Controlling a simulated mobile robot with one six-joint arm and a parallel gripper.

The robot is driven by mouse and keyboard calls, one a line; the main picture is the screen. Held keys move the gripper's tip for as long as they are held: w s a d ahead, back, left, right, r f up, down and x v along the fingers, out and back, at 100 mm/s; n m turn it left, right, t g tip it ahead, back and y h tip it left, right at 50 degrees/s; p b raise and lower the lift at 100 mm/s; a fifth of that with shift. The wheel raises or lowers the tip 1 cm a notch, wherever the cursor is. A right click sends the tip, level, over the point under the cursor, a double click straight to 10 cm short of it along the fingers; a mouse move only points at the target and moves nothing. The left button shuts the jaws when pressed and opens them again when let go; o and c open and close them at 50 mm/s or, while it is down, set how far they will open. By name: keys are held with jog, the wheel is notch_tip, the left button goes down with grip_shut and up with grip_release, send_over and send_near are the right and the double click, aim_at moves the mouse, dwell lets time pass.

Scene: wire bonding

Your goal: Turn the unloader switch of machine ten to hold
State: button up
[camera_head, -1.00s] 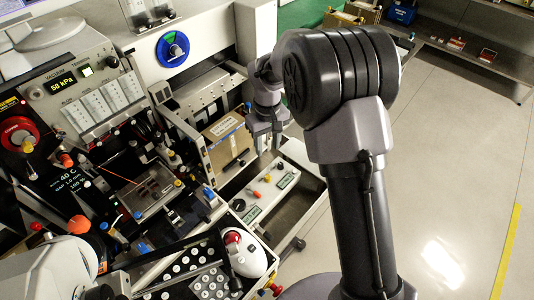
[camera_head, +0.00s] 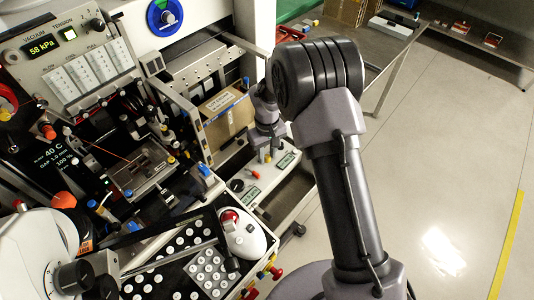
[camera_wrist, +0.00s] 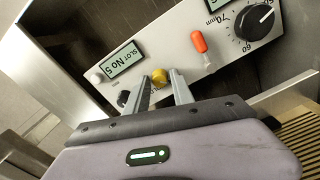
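The unloader control panel is a pale plate (camera_wrist: 180,50) across the top of the wrist view. It has a yellow ball-tipped knob (camera_wrist: 160,76), an orange-red lever (camera_wrist: 199,41) and a black dial (camera_wrist: 254,19) with a mm scale. No switch name or hold mark is readable.
A cardboard box (camera_head: 227,116) stands in the frame just left of my gripper. A white device with a red button (camera_head: 241,234) and a keypad (camera_head: 208,272) are in front. Open floor (camera_head: 440,150) lies to the right.

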grip_shut()
jog(key=m, duration=0.4)
jog(key=shift+b, duration=0.3)
jog(key=m+b, duration=0.1)
jog(key=m, duration=0.3)
jog(key=shift+m, duration=0.3)
jog(key=m+b, duration=0.1)
jog(key=m, duration=0.3)
jog(key=m+b, duration=0.1)
jog(key=m, duration=0.4)
jog(key=shift+m, duration=0.3)
